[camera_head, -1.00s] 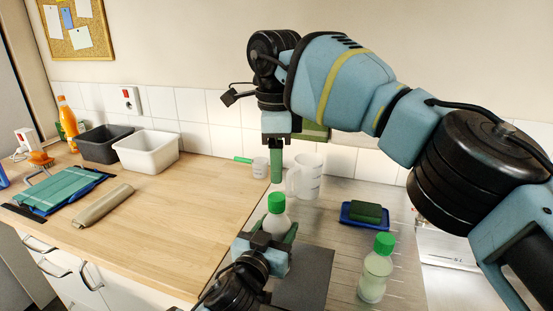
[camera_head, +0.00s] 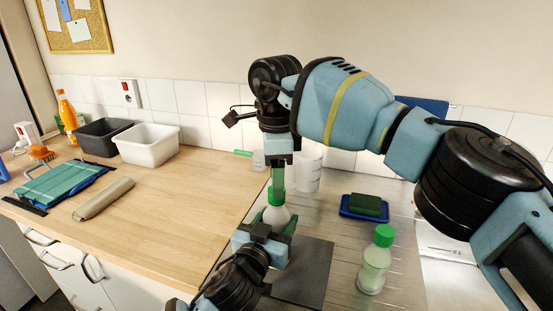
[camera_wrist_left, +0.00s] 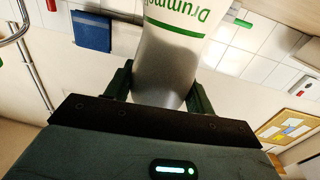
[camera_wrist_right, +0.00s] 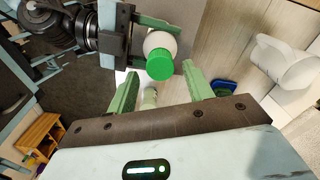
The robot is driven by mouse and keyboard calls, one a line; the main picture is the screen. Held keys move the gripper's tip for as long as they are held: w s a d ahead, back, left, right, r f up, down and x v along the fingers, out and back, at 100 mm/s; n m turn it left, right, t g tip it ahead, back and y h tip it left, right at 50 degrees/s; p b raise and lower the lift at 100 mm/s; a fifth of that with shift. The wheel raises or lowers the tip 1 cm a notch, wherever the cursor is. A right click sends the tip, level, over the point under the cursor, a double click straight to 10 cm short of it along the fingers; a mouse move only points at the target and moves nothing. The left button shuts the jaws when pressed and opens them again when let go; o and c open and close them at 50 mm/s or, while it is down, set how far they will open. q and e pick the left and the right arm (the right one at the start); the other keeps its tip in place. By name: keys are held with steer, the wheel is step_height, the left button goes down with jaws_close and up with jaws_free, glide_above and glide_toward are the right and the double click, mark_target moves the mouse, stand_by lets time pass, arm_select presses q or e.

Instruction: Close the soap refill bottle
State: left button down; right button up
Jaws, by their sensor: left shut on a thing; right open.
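My left gripper (camera_head: 270,232) is shut on the body of a pale bottle (camera_head: 277,217), which stands upright with a green cap (camera_head: 277,197) on its top. In the left wrist view the bottle (camera_wrist_left: 172,60) shows green lettering between the fingers. My right gripper (camera_head: 278,174) points down just above the cap. In the right wrist view its two fingers are spread and the green cap (camera_wrist_right: 160,66) lies near the gap between their tips. I cannot tell whether they touch it, or how tightly the cap sits.
A second green-capped bottle (camera_head: 375,262) stands at the right on the metal drainer. A blue tray (camera_head: 364,214) with a green sponge (camera_head: 366,203) and a white jug (camera_head: 309,172) are behind. White (camera_head: 148,147) and dark (camera_head: 102,139) tubs stand at the back left. The wooden counter's middle is clear.

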arm_select(q)
steer(key=shift+f, duration=0.1)
arm_select(e)
steer(key=shift+f, duration=1.4)
steer(key=c, duration=1)
steer(key=m, duration=0.6)
steer(key=shift+m, duration=0.3)
steer(key=shift+c, duration=0.2)
steer(key=m, duration=0.5)
steer(key=o, duration=1.2)
step_height(320, 180, up, 12)
